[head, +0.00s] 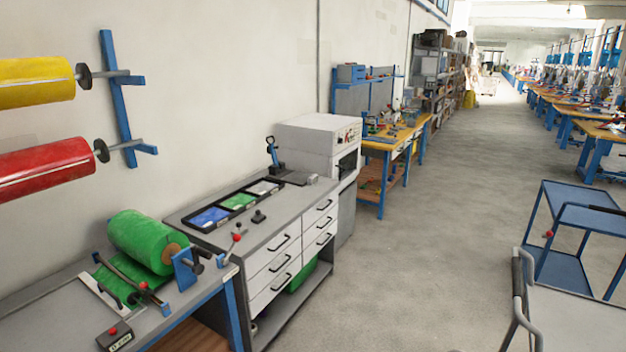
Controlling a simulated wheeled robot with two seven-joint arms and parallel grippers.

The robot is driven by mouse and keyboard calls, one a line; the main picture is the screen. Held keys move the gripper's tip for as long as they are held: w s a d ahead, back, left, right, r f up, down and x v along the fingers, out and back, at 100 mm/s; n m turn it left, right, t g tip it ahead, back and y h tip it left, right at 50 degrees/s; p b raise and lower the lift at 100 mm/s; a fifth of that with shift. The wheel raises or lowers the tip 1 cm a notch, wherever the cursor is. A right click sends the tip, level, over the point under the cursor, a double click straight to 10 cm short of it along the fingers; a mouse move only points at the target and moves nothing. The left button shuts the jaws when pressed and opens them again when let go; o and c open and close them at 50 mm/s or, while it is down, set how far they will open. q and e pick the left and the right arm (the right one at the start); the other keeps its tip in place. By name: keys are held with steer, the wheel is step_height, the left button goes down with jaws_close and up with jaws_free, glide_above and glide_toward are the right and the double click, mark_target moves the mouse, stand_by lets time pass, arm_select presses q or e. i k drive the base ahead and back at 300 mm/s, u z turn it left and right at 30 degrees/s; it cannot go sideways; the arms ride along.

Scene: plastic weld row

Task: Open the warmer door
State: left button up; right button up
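A white boxy machine (305,134), which looks like the warmer, stands against the left wall past the grey drawer bench. Its front faces the aisle and is seen at a steep angle. A small control panel and a dark area (347,163) show on that front. I cannot tell from here whether the dark area is a window or an opening, or whether the door is open or shut. Neither of my grippers is in view.
The grey bench (285,225) with white drawers holds a tray of coloured sheets (238,202). A nearer bench carries a green roll (140,240). A blue cart (570,235) and a grey cart (580,320) stand at right. The aisle floor (420,230) between is clear.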

mark_target(334, 160)
steer(key=z, duration=0.7)
steer(key=i, duration=1.9)
steer(key=z, duration=0.4)
steer(key=i, duration=1.95)
steer(key=u, duration=1.05)
steer(key=i, duration=1.4)
steer(key=u, duration=0.65)
